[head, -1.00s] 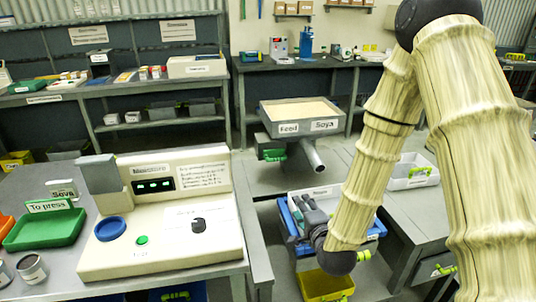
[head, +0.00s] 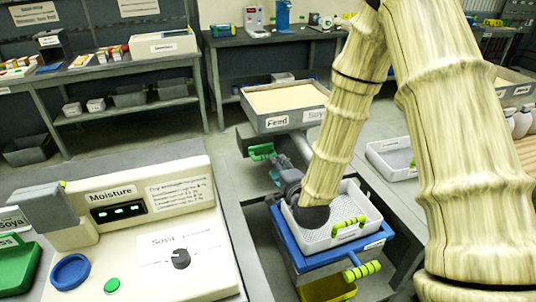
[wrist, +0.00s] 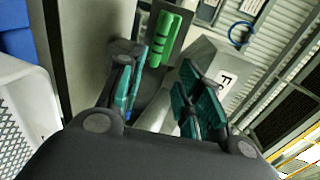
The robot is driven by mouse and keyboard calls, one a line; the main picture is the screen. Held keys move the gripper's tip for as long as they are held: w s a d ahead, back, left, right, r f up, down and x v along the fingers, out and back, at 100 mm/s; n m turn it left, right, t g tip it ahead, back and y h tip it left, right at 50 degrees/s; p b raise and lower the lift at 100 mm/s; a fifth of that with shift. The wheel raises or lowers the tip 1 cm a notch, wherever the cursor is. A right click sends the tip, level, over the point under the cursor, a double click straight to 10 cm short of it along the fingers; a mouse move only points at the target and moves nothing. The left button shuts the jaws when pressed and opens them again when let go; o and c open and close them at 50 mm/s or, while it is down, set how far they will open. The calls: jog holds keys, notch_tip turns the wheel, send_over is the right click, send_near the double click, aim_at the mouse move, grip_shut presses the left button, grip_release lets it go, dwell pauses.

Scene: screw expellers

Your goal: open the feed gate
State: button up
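The feed gate's green ribbed handle (head: 262,152) sticks out on a grey plate below the left side of the feed hopper (head: 290,120), whose bin is labelled "Feed" and "Soya". In the wrist view the handle (wrist: 163,38) shows ahead, in line with the gap between the fingers and beyond the tips. My gripper (head: 277,172) is low in front of the hopper, just below and right of the handle. In the wrist view my gripper (wrist: 160,75) is open, with teal pads apart and nothing between them.
A white perforated basket (head: 348,222) in a blue frame (head: 290,250) stands under my wrist; the basket also fills the left of the wrist view (wrist: 22,115). A moisture meter bench (head: 130,240) is at left. Another white tray (head: 390,158) is at right.

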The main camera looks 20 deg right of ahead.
aim_at(267, 158)
jog(key=w, duration=0.3)
jog(key=w+a+f, duration=0.1)
jog(key=w, duration=0.2)
jog(key=w+f, duration=0.1)
jog(key=w, duration=0.2)
jog(key=shift+w+a+f+p, duration=0.15)
jog(key=shift+w+p, duration=0.05)
jog(key=shift+p, duration=0.2)
jog(key=shift+c, duration=0.3)
grip_shut()
